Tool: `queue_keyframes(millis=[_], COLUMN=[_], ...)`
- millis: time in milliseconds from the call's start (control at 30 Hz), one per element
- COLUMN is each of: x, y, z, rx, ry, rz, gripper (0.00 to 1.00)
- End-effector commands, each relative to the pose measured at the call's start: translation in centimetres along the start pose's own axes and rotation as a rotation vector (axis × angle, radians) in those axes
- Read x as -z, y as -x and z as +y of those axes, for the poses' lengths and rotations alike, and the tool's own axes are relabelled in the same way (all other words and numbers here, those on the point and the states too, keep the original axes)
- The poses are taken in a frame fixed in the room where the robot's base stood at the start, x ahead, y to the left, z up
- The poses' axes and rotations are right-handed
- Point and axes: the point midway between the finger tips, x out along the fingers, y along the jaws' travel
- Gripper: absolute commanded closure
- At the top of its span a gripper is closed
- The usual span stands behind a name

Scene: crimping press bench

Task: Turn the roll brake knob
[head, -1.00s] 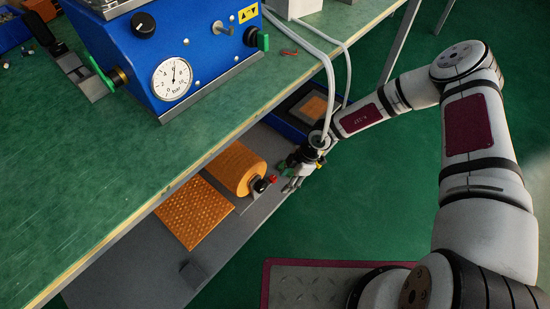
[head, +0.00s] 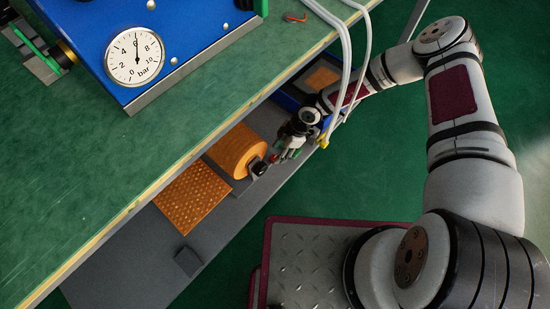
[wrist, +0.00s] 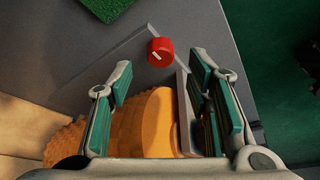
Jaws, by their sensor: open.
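The roll brake knob is a small red knob (wrist: 160,52) with a white mark on its face. It shows just beyond my fingertips, roughly in line with the gap between them. In the head view the red knob (head: 274,158) sits beside the end of the orange roll (head: 238,150), on the shelf below the bench top. My gripper (wrist: 161,76) is open, with green-padded fingers and nothing held. In the head view my gripper (head: 287,154) is right beside the knob, and contact cannot be told. The orange roll (wrist: 145,122) is partly hidden by my fingers.
An orange textured sheet (head: 190,198) runs from the roll over the grey shelf (head: 130,255). The green bench top (head: 110,160) overhangs the shelf, with a blue press and gauge (head: 135,57) on it. White hoses (head: 346,60) hang close to my arm. A blue tray (head: 290,98) lies behind.

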Motion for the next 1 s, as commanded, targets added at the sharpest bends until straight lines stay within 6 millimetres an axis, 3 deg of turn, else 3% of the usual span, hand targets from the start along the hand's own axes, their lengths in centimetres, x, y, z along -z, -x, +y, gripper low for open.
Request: queue_keyframes(millis=[100,300,667,867,1000], x=[0.0,0.0,0.0,0.0,0.0], y=[-2.3,-4.0,-4.3,-4.3,-4.3], z=[-0.1,0.0,0.0,0.0,0.1], rx=[0.001,0.0,-0.001,-0.001,-0.001], ry=[0.001,0.0,0.0,0.0,0.0], rz=[0.001,0.0,0.0,0.0,0.0], gripper=[0.55,0.55,0.55,0.98,1.0])
